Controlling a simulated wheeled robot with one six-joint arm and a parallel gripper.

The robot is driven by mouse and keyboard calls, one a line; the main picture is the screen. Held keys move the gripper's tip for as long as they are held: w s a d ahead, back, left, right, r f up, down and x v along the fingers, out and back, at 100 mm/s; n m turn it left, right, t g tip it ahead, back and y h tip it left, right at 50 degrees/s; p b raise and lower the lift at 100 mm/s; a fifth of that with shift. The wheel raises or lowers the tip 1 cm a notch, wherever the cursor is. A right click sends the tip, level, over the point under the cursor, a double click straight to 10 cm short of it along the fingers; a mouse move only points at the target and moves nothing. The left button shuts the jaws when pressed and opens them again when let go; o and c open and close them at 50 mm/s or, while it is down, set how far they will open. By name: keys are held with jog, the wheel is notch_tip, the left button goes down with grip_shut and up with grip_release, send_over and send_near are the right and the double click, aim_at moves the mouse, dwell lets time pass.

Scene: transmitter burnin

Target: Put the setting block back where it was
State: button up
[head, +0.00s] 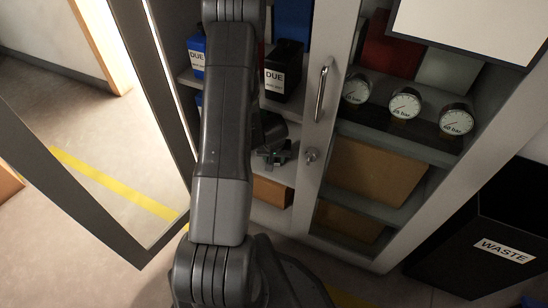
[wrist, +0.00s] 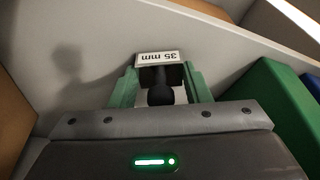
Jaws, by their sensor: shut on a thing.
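The setting block (wrist: 158,57) carries a white label reading "35 mm", upside down in the wrist view. My gripper (wrist: 160,79) is shut on it, with a green finger on each side. A dark, rounded part shows below the label between the fingers. In the head view my gripper (head: 273,153) is inside the open cabinet, above a lower shelf, and the block cannot be made out there. The pale shelf surface (wrist: 75,75) lies around the block in the wrist view; whether the block touches it I cannot tell.
A green block (wrist: 265,95) stands close to the right of my gripper in the wrist view. Black (head: 283,72) and blue (head: 197,52) "DUE" containers stand on the shelf above. The right cabinet door (head: 312,130) is closed, with gauges (head: 405,104) behind it. A waste bin (head: 490,235) stands right.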

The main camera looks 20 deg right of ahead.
jog(key=o, duration=1.3)
jog(key=shift+f, duration=0.1)
jog(key=shift+r+p, duration=0.4)
jog(key=shift+s+r+p, duration=0.1)
jog(key=shift+r+p, duration=0.25)
jog(key=shift+r, duration=0.15)
jog(key=shift+s+a+f+b, duration=0.1)
jog(key=shift+s+a+b, duration=1.05)
jog(key=shift+s, duration=0.65)
jog(key=shift+s+a+b, duration=0.7)
jog(key=shift+s+b, duration=0.75)
jog(key=shift+s, duration=0.35)
jog(key=shift+s+a+f+b, duration=0.1)
jog(key=shift+s+a+b, duration=1.05)
jog(key=shift+s, duration=0.65)
jog(key=shift+d, duration=0.2)
